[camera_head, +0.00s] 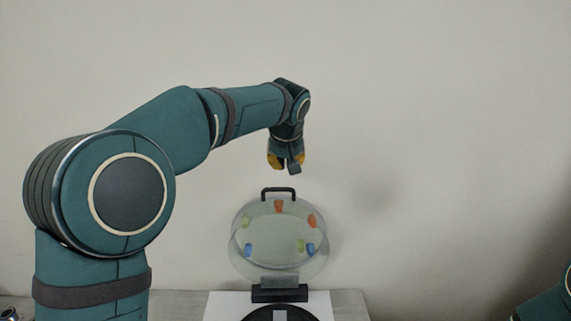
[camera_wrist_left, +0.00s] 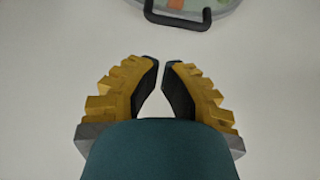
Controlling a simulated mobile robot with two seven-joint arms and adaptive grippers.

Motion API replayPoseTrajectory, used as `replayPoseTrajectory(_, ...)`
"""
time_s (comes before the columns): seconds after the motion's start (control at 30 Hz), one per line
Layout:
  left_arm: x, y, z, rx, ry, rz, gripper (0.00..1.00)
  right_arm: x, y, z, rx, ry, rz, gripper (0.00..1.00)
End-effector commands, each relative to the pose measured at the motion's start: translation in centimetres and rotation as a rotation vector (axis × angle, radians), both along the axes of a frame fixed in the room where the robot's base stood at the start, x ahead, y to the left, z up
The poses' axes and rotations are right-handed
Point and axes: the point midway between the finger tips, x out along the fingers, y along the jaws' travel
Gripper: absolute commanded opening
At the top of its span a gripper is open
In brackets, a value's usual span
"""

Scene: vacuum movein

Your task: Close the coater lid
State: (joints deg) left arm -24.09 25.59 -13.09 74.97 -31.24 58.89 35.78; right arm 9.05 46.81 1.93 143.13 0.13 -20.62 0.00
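The coater lid (camera_head: 279,237) is a clear round disc with a black handle (camera_head: 279,190) at its top and several coloured knobs on its face. It stands raised and open on a dark hinge block (camera_head: 279,289) behind the coater (camera_head: 262,315), which is cut off by the bottom edge. My left gripper (camera_head: 291,171) hangs above the handle, pointing down, apart from it. In the left wrist view its yellow fingers (camera_wrist_left: 163,62) are empty, with a small gap between the tips. The handle (camera_wrist_left: 178,18) shows there ahead of the tips. Only a bit of my right arm shows, at lower right.
A white plate (camera_head: 222,304) lies under the coater on a grey table (camera_head: 350,303). A small dark object (camera_head: 10,313) shows at the lower left edge. A plain wall is behind, and the space right of the lid looks clear.

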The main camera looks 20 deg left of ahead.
Motion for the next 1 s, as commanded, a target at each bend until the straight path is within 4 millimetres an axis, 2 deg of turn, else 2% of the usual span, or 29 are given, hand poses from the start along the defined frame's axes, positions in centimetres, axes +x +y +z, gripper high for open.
replayPoseTrajectory(0.2, 1.9, 0.6, -3.5, 0.001, 0.004, 0.001, 0.0, 0.0, 0.0, 0.2, 0.0, 0.0, 0.0, 0.47)
replayPoseTrajectory(0.43, 3.4, 1.0, -6.2, 0.0, 0.002, 0.001, 0.0, 0.0, 0.0, 0.4, 0.0, 0.0, 0.001, 0.47)
replayPoseTrajectory(0.63, 4.0, 1.1, -7.1, 0.0, 0.0, -0.001, 0.0, 0.0, 0.0, 0.5, 0.0, 0.0, 0.001, 0.47)
replayPoseTrajectory(1.0, 4.0, 1.1, -7.2, 0.0, -0.001, -0.001, 0.0, 0.0, 0.0, 0.4, 0.0, 0.0, 0.001, 0.47)
